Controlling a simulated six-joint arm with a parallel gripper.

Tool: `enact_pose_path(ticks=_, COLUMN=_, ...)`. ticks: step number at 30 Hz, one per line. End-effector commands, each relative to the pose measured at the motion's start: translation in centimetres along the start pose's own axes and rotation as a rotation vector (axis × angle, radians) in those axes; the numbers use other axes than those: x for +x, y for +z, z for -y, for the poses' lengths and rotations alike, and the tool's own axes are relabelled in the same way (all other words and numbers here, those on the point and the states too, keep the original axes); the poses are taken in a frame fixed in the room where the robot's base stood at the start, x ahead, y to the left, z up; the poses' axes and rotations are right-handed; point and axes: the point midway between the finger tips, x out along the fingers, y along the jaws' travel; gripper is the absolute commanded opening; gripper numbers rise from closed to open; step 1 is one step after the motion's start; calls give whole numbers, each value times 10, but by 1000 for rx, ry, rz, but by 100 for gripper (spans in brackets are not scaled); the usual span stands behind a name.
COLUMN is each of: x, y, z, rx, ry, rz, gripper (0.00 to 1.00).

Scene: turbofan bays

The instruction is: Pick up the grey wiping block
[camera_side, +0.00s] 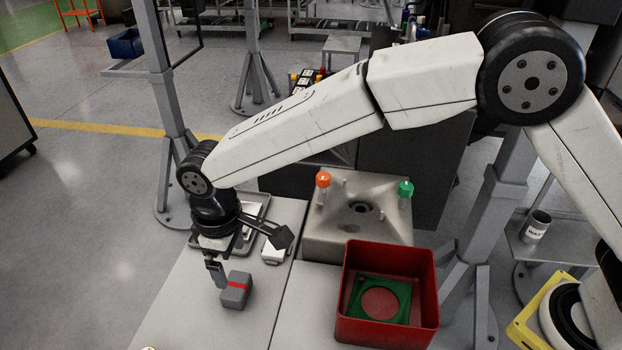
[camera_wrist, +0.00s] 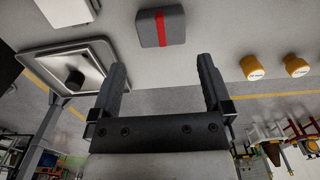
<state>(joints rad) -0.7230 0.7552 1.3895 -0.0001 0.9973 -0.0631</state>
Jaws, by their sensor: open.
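The grey wiping block (camera_side: 237,290) with a red band lies on the light table, near its front part in the side view. In the wrist view the block (camera_wrist: 161,27) shows at the top, a little beyond the fingertips and roughly centred between them. My gripper (camera_side: 217,277) points down just left of the block in the side view. In the wrist view my gripper (camera_wrist: 162,75) has its two fingers apart with nothing between them. From the side only one finger shows clearly, so I cannot tell the exact gap to the block.
A red bin (camera_side: 386,340) with a green piece inside stands right of the block. A metal fixture (camera_side: 330,238) with orange-capped and green-capped vials is behind it. A grey tray (camera_side: 262,207) and a white block (camera_side: 273,253) lie behind my gripper. Yellow cylinders (camera_wrist: 255,68) show in the wrist view.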

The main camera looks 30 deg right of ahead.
Motion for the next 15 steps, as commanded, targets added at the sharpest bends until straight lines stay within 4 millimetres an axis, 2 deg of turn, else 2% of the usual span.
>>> enact_pose_path(ticks=8, x=7, y=0, z=0, rx=1, ry=0, rz=1, gripper=100)
enact_pose_path(ticks=15, x=25, y=0, z=0, rx=1, ry=0, rz=2, gripper=100)
